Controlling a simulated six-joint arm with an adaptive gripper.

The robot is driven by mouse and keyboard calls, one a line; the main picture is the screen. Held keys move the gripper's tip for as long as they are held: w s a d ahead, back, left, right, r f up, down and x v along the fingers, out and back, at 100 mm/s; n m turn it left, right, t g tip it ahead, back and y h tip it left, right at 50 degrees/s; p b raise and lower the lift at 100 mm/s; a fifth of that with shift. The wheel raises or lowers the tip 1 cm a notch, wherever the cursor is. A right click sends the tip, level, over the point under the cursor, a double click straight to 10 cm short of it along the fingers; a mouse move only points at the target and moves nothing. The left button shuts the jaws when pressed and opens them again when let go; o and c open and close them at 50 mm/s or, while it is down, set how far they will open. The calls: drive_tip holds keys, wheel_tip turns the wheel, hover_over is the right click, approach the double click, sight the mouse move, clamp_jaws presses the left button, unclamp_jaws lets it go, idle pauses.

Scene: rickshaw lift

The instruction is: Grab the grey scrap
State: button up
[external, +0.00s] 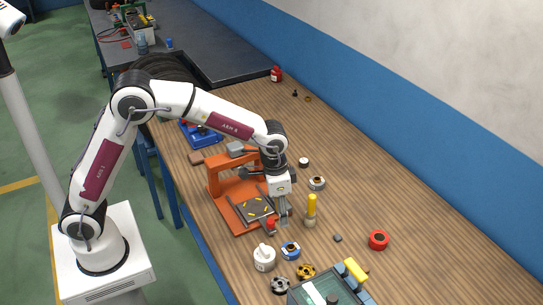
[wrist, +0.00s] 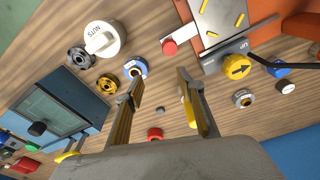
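The small dark grey scrap (external: 338,238) lies on the wooden bench, left of a red ring (external: 378,240). In the wrist view the grey scrap (wrist: 160,111) shows in the gap between my fingers, apart from both. My gripper (external: 284,222) points down beside the orange press, to the left of the scrap in the external view. In the wrist view my gripper (wrist: 157,80) has its two fingers spread with nothing between the tips.
A yellow-topped cylinder (external: 311,205) stands close right of my gripper. The orange press (external: 222,190) holds a plate with yellow pieces. A white jar (external: 264,258), a blue ring (external: 290,250) and a glass-lidded box (external: 318,292) stand in front. Bench right of the red ring is clear.

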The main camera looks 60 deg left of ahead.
sight(337, 236)
drive_tip(key=shift+m, duration=0.3)
drive_tip(key=w+d+f, duration=0.1)
drive_tip(key=w, duration=0.1)
drive_tip(key=w+d+f, duration=0.2)
drive_tip(key=w, duration=0.1)
drive_tip(key=w+d+f, duration=0.2)
drive_tip(key=shift+w, duration=0.25)
drive_tip(key=w, duration=0.1)
drive_tip(key=w+d, duration=0.1)
drive_tip(key=w, duration=0.1)
drive_tip(key=shift+w+d+r+t, duration=0.1)
drive_tip(key=shift+d+t, duration=0.15)
drive_tip(key=shift+t, duration=0.15)
drive_tip(key=w+r, duration=0.1)
drive_tip(key=w+d+r+t, duration=0.1)
drive_tip(key=shift+w+r+h, duration=0.3)
drive_tip(key=shift+r+h, duration=0.05)
drive_tip(key=shift+h, duration=0.05)
drive_tip(key=shift+f, duration=0.15)
drive_tip(key=shift+x, duration=1.2)
drive_tip(key=shift+x, duration=2.6)
